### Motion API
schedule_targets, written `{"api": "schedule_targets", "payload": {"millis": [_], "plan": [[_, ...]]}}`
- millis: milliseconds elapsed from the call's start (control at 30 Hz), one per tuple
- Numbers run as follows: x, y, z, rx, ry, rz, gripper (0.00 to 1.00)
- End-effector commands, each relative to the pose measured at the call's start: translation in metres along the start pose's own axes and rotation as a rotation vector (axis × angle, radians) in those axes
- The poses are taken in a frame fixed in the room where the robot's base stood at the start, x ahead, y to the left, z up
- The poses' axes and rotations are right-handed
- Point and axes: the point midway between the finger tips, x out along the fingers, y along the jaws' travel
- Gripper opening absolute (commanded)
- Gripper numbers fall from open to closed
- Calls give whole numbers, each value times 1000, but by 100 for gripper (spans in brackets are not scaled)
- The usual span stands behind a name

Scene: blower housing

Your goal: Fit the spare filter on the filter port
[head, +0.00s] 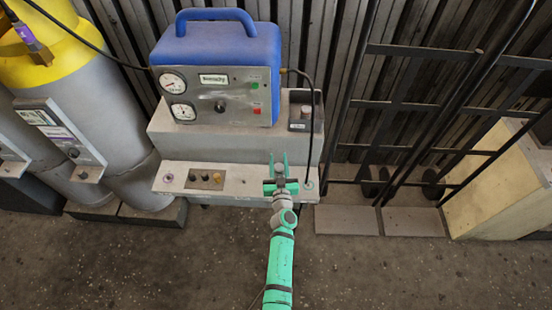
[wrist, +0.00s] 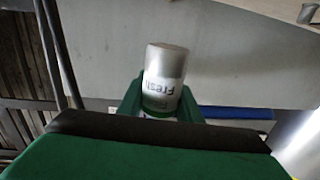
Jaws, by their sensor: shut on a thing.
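A silver-white cylinder marked "Fresh" (wrist: 166,72), which looks like the spare filter, stands out between the green fingers of my gripper (wrist: 160,103) in the wrist view. The fingers are shut on it. In the head view my gripper (head: 280,170) is over the right part of the grey housing's front ledge (head: 240,176), and the filter is hardly discernible there. A small grey fitting (head: 306,112) sits at the right of the housing's upper step. I cannot tell whether it is the filter port.
A blue gauge unit (head: 222,62) stands on the housing. A small block with knobs (head: 205,178) sits on the ledge's left part. A black hose (head: 312,80) runs down the right side. Large grey cylinders (head: 105,90) stand left, and a black rack (head: 410,100) stands right.

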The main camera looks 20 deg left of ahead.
Motion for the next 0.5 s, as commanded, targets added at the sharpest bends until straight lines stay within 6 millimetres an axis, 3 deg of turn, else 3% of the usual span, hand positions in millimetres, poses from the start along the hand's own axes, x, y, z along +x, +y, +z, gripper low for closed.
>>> {"api": "schedule_targets", "payload": {"millis": [167,500], "plan": [[9,-10,-4,4,3,-14,5],[9,-10,19,4,3,-13,5]]}}
